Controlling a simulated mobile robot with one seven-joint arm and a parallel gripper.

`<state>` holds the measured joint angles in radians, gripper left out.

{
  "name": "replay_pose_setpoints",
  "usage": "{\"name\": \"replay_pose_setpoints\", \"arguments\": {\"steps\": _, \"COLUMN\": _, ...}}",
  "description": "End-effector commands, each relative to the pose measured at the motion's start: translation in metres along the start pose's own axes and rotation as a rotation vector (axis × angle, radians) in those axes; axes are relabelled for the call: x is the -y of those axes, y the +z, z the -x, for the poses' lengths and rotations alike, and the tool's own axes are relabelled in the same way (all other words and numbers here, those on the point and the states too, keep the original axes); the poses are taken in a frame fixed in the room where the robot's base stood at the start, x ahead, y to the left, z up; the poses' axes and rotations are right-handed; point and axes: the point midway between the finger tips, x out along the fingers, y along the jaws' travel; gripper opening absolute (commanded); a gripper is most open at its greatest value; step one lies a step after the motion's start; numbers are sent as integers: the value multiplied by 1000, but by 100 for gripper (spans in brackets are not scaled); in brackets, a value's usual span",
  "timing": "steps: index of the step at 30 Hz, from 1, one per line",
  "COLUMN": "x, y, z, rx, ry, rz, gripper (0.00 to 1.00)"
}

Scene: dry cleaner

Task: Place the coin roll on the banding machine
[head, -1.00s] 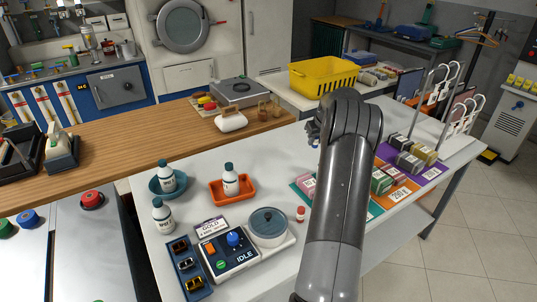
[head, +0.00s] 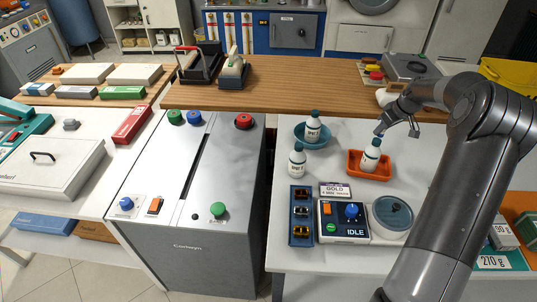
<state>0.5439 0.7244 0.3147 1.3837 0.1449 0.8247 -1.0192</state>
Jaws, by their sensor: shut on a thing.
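I cannot pick out a coin roll for certain. No machine is clearly labelled as the banding machine. A grey cabinet machine (head: 195,240) with a long dark slot, coloured knobs and an orange switch stands in the middle.
The bottle stands in an orange tray (head: 354,174). A blue bowl (head: 303,136) with another bottle and a third bottle (head: 297,160) stand to its left. A wooden counter (head: 290,97) runs behind. A teal-and-white press (head: 45,165) is at the left.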

Motion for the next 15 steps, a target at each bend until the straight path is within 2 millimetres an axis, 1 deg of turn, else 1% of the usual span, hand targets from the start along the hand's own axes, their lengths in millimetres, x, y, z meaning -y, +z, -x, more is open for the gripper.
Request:
{"name": "replay_pose_setpoints", "arguments": {"steps": 1, "x": 24, "y": -19, "z": -7, "rx": -1, "ry": -29, "rz": 68, "gripper": 0}}
{"name": "replay_pose_setpoints", "arguments": {"steps": 2, "x": 38, "y": -28, "z": -11, "rx": 0, "ry": -45, "rz": 106, "gripper": 0}}
{"name": "replay_pose_setpoints", "arguments": {"steps": 3, "x": 56, "y": -40, "z": -15, "rx": -1, "ry": -66, "rz": 160, "gripper": 0}}
{"name": "replay_pose_setpoints", "arguments": {"steps": 5, "x": 84, "y": -56, "z": -22, "rx": -1, "ry": -98, "rz": 239, "gripper": 0}}
{"name": "replay_pose_setpoints", "arguments": {"steps": 6, "x": 103, "y": -66, "z": -26, "rx": -1, "ry": -120, "rz": 291, "gripper": 0}}
{"name": "replay_pose_setpoints", "arguments": {"steps": 8, "x": 132, "y": -80, "z": -31, "rx": -1, "ry": -155, "rz": 372, "gripper": 0}}
{"name": "replay_pose_setpoints", "arguments": {"steps": 9, "x": 152, "y": -89, "z": -35, "rx": -1, "ry": -176, "rz": 425, "gripper": 0}}
{"name": "replay_pose_setpoints", "arguments": {"steps": 11, "x": 182, "y": -101, "z": -39, "rx": -1, "ry": -210, "rz": 506, "gripper": 0}}
{"name": "replay_pose_setpoints", "arguments": {"steps": 12, "x": 203, "y": -108, "z": -42, "rx": 0, "ry": -233, "rz": 560, "gripper": 0}}
{"name": "replay_pose_setpoints", "arguments": {"steps": 14, "x": 234, "y": -118, "z": -45, "rx": -1, "ry": -266, "rz": 642, "gripper": 0}}
{"name": "replay_pose_setpoints", "arguments": {"steps": 15, "x": 255, "y": -124, "z": -47, "rx": -1, "ry": -288, "rz": 697, "gripper": 0}}
